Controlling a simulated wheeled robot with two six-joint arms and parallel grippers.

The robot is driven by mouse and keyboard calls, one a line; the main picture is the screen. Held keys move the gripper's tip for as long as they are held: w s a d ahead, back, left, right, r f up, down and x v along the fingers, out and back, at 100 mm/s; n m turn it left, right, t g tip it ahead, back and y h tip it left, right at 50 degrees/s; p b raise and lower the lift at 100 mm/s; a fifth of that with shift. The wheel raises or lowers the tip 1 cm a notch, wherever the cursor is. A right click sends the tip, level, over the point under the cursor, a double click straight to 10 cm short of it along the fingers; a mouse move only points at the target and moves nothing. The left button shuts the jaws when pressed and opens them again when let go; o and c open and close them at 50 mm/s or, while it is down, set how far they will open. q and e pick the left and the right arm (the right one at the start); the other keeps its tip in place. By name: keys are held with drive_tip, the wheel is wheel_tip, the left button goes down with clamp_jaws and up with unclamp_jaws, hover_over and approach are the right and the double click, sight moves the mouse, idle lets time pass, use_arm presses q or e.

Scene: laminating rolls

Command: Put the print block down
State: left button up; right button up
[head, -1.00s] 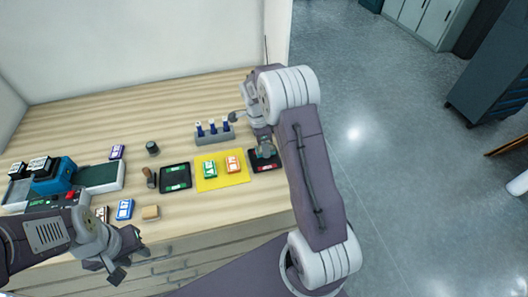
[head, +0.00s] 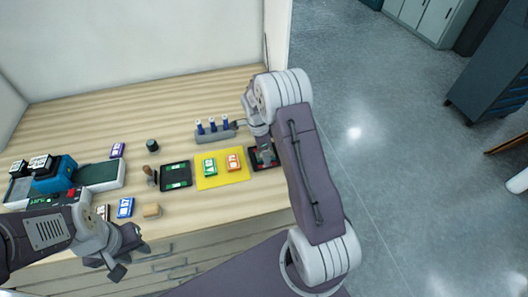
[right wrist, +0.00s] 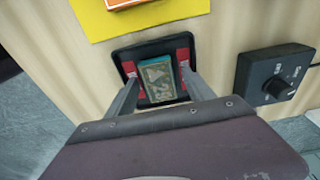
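A print block (right wrist: 157,80) with a teal rim and a patterned face sits within the black tray with red strips (right wrist: 124,54) in the right wrist view. My right gripper (right wrist: 160,80) has one finger on each side of the block, with narrow gaps showing, so it looks open around it. In the head view this tray (head: 257,164) is partly hidden by my right gripper (head: 265,157), which is lowered over it. My left gripper (head: 132,256) is open and empty in front of the table edge.
A yellow mat (head: 212,181) with a green block (head: 210,167) and an orange block (head: 233,162) lies left of the tray. Beyond it is a black tray with green strips (head: 168,169). A rack (head: 212,136) stands behind. A black knob box (right wrist: 275,75) is close right of the tray.

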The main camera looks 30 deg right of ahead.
sight(260, 155)
wheel_tip(260, 155, up, 12)
drive_tip(key=a, duration=0.1)
drive_tip(key=s+a+f+n, duration=0.1)
drive_tip(key=s+a+n, duration=0.2)
drive_tip(key=s+n, duration=0.3)
drive_tip(key=s+a+f+n+t+y, duration=0.1)
drive_tip(key=s+a+n, duration=0.2)
drive_tip(key=s+n, duration=0.3)
drive_tip(key=s+a+f+n, duration=0.1)
drive_tip(key=s+a+n, duration=0.3)
drive_tip(key=s+n, duration=0.2)
drive_tip(key=n, duration=0.2)
drive_tip(key=shift+s+f+n+t+y, duration=0.2)
drive_tip(key=shift+f+n+t+y, duration=0.1)
drive_tip(key=shift+f, duration=0.1)
